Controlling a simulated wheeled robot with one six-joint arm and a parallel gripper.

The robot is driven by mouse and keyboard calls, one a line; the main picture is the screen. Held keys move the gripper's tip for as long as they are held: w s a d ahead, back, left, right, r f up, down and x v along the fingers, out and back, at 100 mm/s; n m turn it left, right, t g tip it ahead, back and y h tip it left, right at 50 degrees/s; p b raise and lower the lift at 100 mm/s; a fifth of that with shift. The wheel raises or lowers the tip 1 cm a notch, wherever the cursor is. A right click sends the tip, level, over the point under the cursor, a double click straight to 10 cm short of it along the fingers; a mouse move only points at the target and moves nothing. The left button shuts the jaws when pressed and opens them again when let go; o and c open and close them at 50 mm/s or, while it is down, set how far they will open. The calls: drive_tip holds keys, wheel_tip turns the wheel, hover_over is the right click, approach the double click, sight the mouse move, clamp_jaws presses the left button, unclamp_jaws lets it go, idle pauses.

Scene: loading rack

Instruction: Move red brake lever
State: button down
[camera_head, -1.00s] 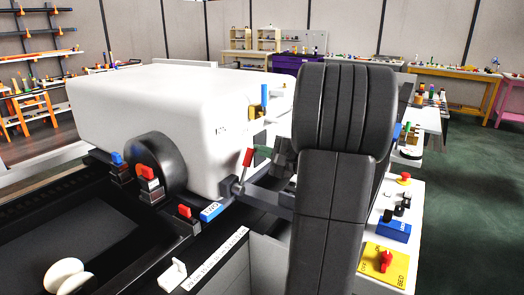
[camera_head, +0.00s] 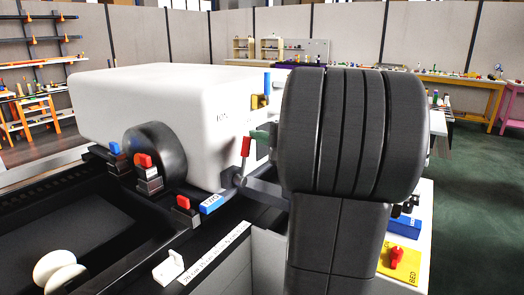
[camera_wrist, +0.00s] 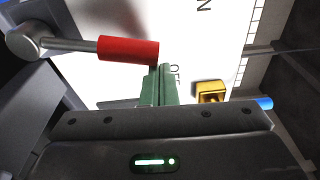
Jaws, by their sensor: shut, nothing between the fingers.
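The red brake lever (camera_head: 246,147) has a red grip on a grey rod and stands nearly upright at the right end of the white machine housing. In the wrist view its red grip (camera_wrist: 128,49) lies across the upper left, with the rod running to a round grey pivot. My gripper (camera_wrist: 160,72) has green fingers that are shut and empty. Their tips are right by the free end of the red grip; I cannot tell whether they touch. In the head view the green fingers (camera_head: 263,136) show just right of the lever, and my arm hides the rest.
The white housing (camera_head: 170,100) fills the left. A yellow block (camera_wrist: 211,91) and a blue-tipped piece (camera_wrist: 264,103) are right of my fingers. Blue and red switches line the housing's front. A red knob on a yellow plate (camera_head: 396,258) is lower right.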

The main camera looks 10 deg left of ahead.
drive_tip(key=shift+s+a+r+n+y+b, duration=0.15)
drive_tip(key=shift+s+a+n+b, duration=0.2)
drive_tip(key=shift+s+n+b, duration=0.95)
drive_tip(key=shift+s+a+r+n+y+b, duration=0.1)
drive_tip(key=shift+s+a+r+n+b, duration=0.3)
drive_tip(key=shift+b, duration=1.6)
drive_tip(key=shift+s+a+f+n+y+b, duration=0.15)
drive_tip(key=shift+s+a+n+b, duration=0.1)
drive_tip(key=shift+s+n+b, duration=1.1)
drive_tip(key=shift+w+r+m+b, duration=0.15)
drive_tip(key=shift+w+m+b, duration=0.15)
drive_tip(key=shift+m, duration=0.05)
